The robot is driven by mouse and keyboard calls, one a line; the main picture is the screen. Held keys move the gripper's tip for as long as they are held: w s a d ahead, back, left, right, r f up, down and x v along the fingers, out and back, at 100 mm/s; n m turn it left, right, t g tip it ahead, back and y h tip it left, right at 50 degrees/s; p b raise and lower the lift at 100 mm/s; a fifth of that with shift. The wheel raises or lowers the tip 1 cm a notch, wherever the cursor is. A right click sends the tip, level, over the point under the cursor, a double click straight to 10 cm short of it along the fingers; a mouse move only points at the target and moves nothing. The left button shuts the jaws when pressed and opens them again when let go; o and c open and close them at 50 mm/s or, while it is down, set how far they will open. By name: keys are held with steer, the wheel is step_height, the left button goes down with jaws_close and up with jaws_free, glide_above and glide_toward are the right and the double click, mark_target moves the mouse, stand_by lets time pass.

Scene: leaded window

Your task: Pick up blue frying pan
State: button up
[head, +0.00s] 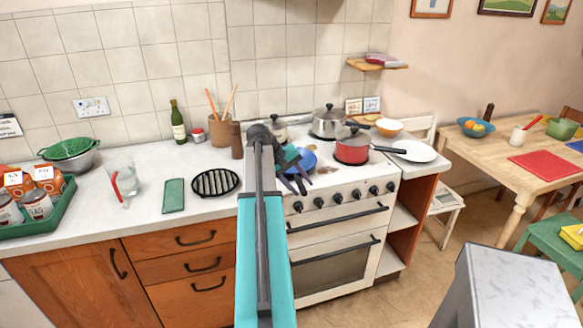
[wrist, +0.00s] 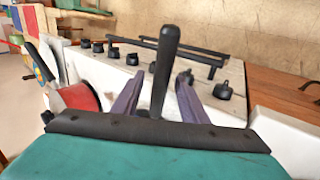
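The blue frying pan (head: 301,159) sits on the left front part of the stove top, partly hidden by my arm and gripper. My gripper (head: 296,187) is over the pan's near side at the front edge of the stove. In the wrist view my gripper (wrist: 163,76) is open, its two purple fingers on either side of a black handle (wrist: 165,60), which appears to be the pan's. A gap shows left of the handle; the right finger is close to it, and I cannot tell whether they touch. The pan's bowl is not visible in the wrist view.
A red pot (head: 352,147) stands right of the pan and a steel lidded pot (head: 328,121) behind. A white plate (head: 414,151) lies on the right counter. Stove knobs (head: 338,198) line the front. A black trivet (head: 215,183) lies on the left counter.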

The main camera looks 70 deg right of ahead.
steer(key=shift+f, duration=0.1)
stand_by(0.5)
jaws_close()
steer(key=shift+d, duration=0.1)
stand_by(1.1)
